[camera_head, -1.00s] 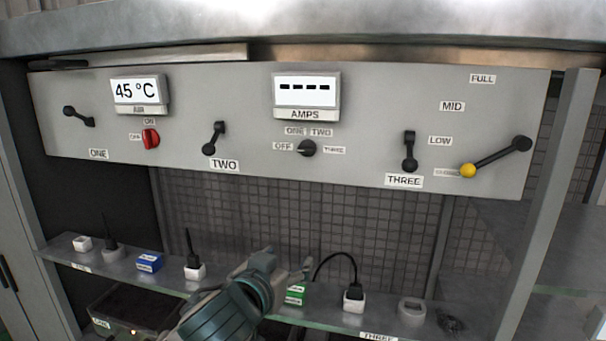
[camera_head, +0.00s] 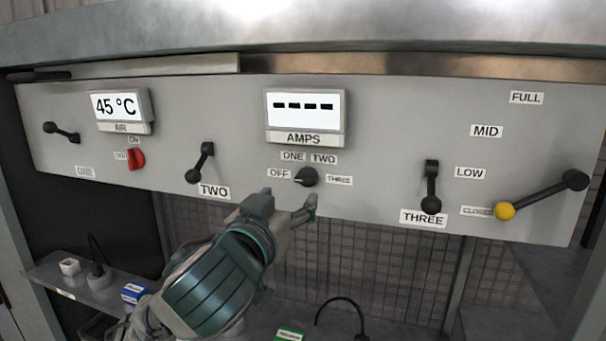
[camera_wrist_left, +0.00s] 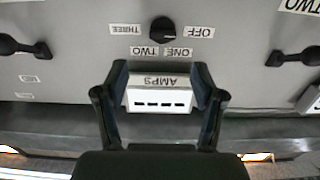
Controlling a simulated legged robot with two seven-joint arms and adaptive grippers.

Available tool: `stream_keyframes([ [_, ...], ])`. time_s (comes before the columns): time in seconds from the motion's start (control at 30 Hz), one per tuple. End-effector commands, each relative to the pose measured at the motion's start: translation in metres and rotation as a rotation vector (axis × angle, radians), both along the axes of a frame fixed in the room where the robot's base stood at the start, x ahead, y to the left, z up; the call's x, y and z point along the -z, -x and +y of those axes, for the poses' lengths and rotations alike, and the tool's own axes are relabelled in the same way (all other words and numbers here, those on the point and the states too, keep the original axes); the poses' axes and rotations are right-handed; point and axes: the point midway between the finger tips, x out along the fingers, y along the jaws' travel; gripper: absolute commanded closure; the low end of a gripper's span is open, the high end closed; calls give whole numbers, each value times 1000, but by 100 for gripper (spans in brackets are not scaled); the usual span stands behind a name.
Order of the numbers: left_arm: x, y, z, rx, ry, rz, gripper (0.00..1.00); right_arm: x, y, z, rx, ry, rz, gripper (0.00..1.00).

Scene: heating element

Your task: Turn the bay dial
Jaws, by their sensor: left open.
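The bay dial is a small black knob (camera_head: 306,177) on the grey panel, below the AMPS display (camera_head: 306,109). Labels OFF, ONE, TWO and THREE surround it, and its pale pointer mark appears to face OFF. My left gripper (camera_head: 291,198) is open and empty just below the dial, apart from it. In the left wrist view, which looks upside down, the dial (camera_wrist_left: 163,29) lies beyond the open fingers (camera_wrist_left: 160,85), and the AMPS display (camera_wrist_left: 160,98) shows between them. My right gripper is not in view.
Black levers ONE (camera_head: 62,132), TWO (camera_head: 200,163) and THREE (camera_head: 431,187) flank the dial. A red switch (camera_head: 136,159) and a yellow-tipped lever (camera_head: 540,195) are farther out. A shelf (camera_head: 105,296) with small blocks lies below. The panel around the dial is clear.

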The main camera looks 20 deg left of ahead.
Motion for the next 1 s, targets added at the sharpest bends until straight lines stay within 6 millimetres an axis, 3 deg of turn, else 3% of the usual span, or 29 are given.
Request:
stream_keyframes([
  [0.2,-2,-51,4,-3,3,2,31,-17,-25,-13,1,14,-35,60],
  [0.4,-2,-83,4,-2,5,0,31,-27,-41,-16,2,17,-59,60],
  [0.6,-1,-97,1,-1,3,-1,31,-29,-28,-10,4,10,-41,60],
  [0.87,0,-97,-1,-1,1,-2,31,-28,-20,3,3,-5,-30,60],
  [1.0,0,-97,0,-1,2,-1,66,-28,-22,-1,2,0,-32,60],
])
